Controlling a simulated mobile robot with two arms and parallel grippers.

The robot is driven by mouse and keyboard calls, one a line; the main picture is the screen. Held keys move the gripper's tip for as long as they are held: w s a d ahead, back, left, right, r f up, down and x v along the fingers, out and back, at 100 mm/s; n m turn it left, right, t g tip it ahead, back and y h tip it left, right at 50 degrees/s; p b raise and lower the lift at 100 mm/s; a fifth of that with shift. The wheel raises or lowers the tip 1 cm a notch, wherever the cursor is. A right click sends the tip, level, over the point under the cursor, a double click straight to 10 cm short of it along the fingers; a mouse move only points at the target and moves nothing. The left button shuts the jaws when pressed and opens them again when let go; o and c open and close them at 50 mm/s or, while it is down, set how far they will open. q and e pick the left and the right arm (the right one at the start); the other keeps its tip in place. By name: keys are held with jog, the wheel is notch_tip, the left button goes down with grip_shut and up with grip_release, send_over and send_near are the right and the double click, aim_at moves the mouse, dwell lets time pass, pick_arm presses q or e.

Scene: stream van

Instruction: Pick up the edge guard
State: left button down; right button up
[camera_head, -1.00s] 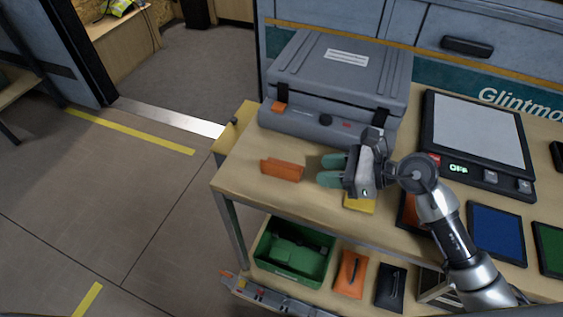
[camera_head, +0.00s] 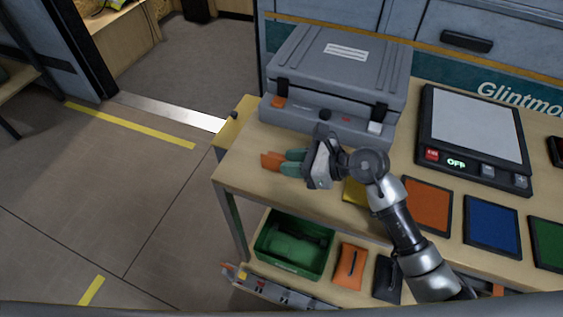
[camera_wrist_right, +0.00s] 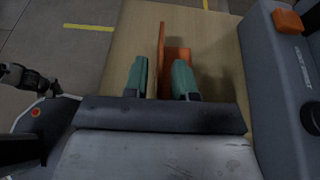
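The edge guard (camera_head: 270,161) is a small orange L-shaped piece on the left end of the wooden worktop. It also shows in the right wrist view (camera_wrist_right: 177,54), with a thin upright wall and a flat flange. My right gripper (camera_head: 288,162) is at the guard, its green fingers reaching over it from the right. In the right wrist view the two fingers (camera_wrist_right: 164,80) are spread apart, with the upright wall between them, nearer the left finger. A gap shows on the right side. The gripper partly hides the guard in the head view. My left gripper is not in view.
A grey case (camera_head: 338,75) stands just behind the guard. A scale (camera_head: 475,130) and yellow, orange, blue and green pads lie to the right. A shelf below holds a green bin (camera_head: 262,240). The worktop's left edge is close to the guard.

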grip_shut()
